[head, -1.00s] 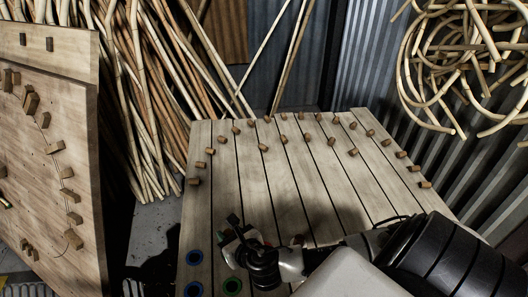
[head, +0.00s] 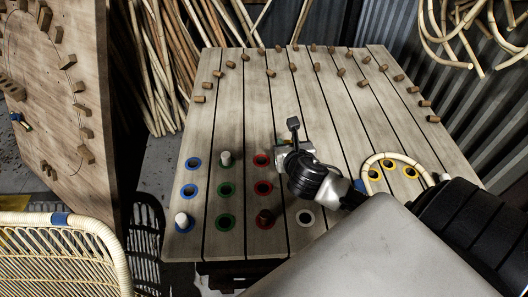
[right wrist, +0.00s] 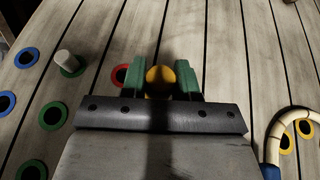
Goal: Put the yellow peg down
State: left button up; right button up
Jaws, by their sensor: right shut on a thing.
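The yellow peg (right wrist: 160,77) shows end-on in the right wrist view, held between the green finger pads of my right gripper (right wrist: 160,82). In the head view my right gripper (head: 285,143) is over the slatted table (head: 235,110), up and right of the red-ringed holes. The peg is hardly visible there, and its lower end is hidden. Yellow-ringed holes (head: 390,165) lie to the right of the gripper; two also show in the right wrist view (right wrist: 304,129). My left gripper is not in view.
A bent rattan hoop (head: 400,158) arches by the yellow rings. Wooden blocks (head: 283,72) line the far table. A woven chair back (head: 60,255) is front left.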

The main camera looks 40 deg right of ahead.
send_over(261, 155)
jog(key=s, duration=0.3)
notch_tip(261, 155, down, 4)
jog(key=shift+w+a+f+b, duration=0.35)
jog(key=shift+w+a+f, duration=0.2)
jog(key=shift+w+a, duration=0.05)
jog(key=shift+f+b, duration=0.35)
jog(key=shift+f, duration=1.6)
jog(key=shift+f, duration=0.1)
jog(key=o, duration=0.9)
